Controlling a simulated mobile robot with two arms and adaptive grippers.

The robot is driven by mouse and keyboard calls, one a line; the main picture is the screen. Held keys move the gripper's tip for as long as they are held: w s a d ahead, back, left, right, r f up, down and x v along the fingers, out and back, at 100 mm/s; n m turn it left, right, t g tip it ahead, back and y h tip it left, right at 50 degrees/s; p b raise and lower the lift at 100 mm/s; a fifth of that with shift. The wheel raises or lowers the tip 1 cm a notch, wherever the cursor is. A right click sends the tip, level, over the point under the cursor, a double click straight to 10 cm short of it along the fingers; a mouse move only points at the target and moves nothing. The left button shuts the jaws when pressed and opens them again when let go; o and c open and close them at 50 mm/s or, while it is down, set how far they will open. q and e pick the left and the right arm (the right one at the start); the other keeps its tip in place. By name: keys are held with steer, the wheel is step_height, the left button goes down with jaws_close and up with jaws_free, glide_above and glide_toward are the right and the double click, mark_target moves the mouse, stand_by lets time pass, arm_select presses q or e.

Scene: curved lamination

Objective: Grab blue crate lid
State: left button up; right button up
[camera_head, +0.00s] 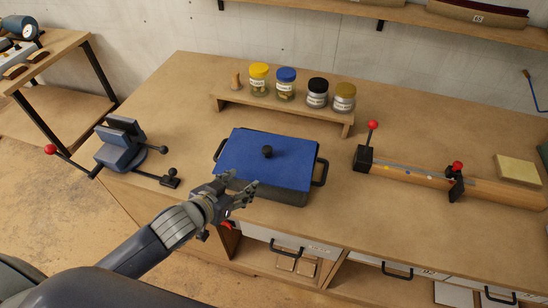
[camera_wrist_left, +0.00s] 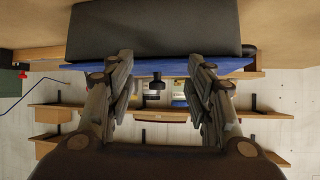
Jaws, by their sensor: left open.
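A blue lid (camera_head: 257,160) with a black knob (camera_head: 267,152) lies on a dark crate (camera_head: 272,192) with side handles, near the front edge of the workbench. My left gripper (camera_head: 245,186) is at the crate's front left, with its fingers pointing toward the lid. In the left wrist view the gripper (camera_wrist_left: 160,92) is open and empty, and the knob (camera_wrist_left: 155,83) shows between the fingers, farther off. The lid (camera_wrist_left: 180,67) shows edge-on there, against the dark crate side (camera_wrist_left: 153,28). My right gripper is not in view.
A small wooden riser (camera_head: 285,108) with several jars stands behind the crate. A grey vise (camera_head: 122,146) with red-knobbed lever is to the left. A clamped wooden bar (camera_head: 415,180) lies to the right. Bare benchtop separates these.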

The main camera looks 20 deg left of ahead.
mark_target(264, 152)
arm_select(q)
steer(key=w, duration=0.2)
steer(key=w+d+r+h, duration=0.1)
steer(key=w, duration=0.2)
steer(key=w+d+r+m+t+h+p, duration=0.1)
steer(key=w, duration=0.1)
steer(key=shift+w, duration=0.35)
steer(key=shift+w+d+p, duration=0.1)
steer(key=shift+w+p, duration=0.25)
steer(key=shift+w, duration=0.15)
steer(key=x, duration=0.1)
steer(key=p+x, duration=0.1)
steer(key=x, duration=0.1)
steer(key=shift+w+a+r, duration=0.1)
steer(key=shift+a, duration=0.15)
steer(key=shift+w+d+f, duration=0.25)
steer(key=shift+w+f, duration=0.05)
steer(key=shift+w, duration=0.2)
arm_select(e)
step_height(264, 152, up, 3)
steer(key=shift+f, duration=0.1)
arm_select(q)
jaws_close()
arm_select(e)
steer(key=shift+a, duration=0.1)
